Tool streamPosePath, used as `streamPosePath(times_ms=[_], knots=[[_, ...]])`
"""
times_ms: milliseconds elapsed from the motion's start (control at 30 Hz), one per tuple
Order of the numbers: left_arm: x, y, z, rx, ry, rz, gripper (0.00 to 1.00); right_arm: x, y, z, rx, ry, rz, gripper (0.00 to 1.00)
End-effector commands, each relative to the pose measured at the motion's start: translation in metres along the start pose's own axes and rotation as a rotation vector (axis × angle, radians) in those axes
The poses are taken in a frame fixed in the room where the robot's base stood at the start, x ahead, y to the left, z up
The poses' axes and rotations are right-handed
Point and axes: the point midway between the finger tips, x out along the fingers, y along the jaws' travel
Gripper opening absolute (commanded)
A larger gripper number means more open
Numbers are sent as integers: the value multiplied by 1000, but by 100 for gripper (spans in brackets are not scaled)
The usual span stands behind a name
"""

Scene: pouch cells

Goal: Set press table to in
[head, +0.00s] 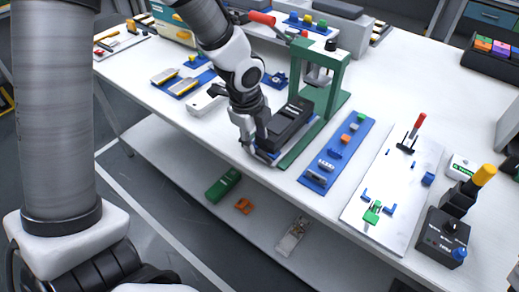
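A green press (332,79) with a red-handled lever stands on the white table. Its dark press table (291,122) sits on the green base, on the near side of the upright frame, pulled out toward the table's front edge. My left gripper (257,147) is low at the near end of the press table, by its front edge. The fingers overlap that end, so I cannot tell whether they touch it or how far apart they are. My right gripper is not in view.
A blue strip with small parts (325,171) lies right of the press. Beyond it are a white board (399,203) with a red-handled clamp and a black box (441,238) with a blue knob. A blue tray (184,82) lies left. A lower shelf (190,164) holds loose items.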

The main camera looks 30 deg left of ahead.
Motion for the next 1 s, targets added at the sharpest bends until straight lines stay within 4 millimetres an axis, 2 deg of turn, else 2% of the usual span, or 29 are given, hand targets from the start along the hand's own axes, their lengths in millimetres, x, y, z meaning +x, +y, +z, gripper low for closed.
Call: streamPosePath(times_ms=[33,200,500,533,600,633,1000], knots=[[15,1,0,0,0,3,39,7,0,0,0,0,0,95],[41,1,0,-1,0,2,39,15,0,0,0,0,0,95],[46,0,0,-1,0,1,39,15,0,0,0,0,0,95],[46,0,0,-1,0,1,32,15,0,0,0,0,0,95],[45,0,0,-1,0,1,7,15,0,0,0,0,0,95],[45,0,0,-1,0,1,0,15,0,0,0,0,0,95],[45,-4,5,-2,1,1,0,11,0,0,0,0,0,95]])
